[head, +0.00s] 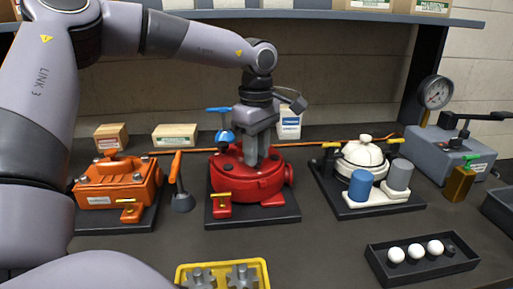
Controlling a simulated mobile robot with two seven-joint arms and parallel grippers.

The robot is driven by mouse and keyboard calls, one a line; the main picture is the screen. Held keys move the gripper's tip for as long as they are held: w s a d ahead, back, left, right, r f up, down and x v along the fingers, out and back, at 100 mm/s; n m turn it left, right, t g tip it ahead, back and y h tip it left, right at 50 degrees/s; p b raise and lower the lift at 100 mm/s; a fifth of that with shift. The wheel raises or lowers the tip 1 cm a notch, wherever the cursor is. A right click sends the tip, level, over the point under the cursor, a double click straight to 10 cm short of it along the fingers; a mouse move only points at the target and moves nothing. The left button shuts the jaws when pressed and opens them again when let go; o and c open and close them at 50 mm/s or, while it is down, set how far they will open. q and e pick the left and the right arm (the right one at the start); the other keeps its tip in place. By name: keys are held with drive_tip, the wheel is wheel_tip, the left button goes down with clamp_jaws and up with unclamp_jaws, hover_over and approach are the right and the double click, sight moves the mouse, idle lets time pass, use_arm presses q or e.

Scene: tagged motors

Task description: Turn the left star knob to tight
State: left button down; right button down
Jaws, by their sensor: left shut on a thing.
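My left gripper (254,158) points down onto the top of the red round motor housing (258,186). It is shut on a small part there, which the fingers hide. I cannot make out a star knob at that spot, nor its turn. Two grey star-shaped or gear-shaped pieces, a left one (200,278) and a right one (241,276), lie in a yellow tray (181,269) at the bottom edge. The tray is cut off by the frame. My right gripper is not in view.
A blue T-handle (219,110) stands just left of my gripper. An orange motor (118,186) and an upright dark lever with an orange handle (176,168) are to the left. A white-topped unit (364,158), a gauge box (430,150) and a dark tray (421,262) with white balls are right.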

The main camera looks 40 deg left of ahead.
use_arm(q)
drive_tip(key=m, duration=0.4)
drive_tip(key=shift+w+r+m, duration=0.2)
drive_tip(key=shift+r+m, duration=0.1)
drive_tip(key=shift+r, duration=0.05)
drive_tip(key=shift+m+p, duration=0.5)
drive_tip(key=shift+m, duration=2.1)
drive_tip(key=c, duration=0.9)
unclamp_jaws()
drive_tip(key=shift+o, duration=0.3)
drive_tip(key=shift+s+f, duration=0.1)
drive_tip(key=shift+f, duration=0.1)
wheel_tip(320, 180, up, 7)
drive_tip(key=shift+r, duration=0.15)
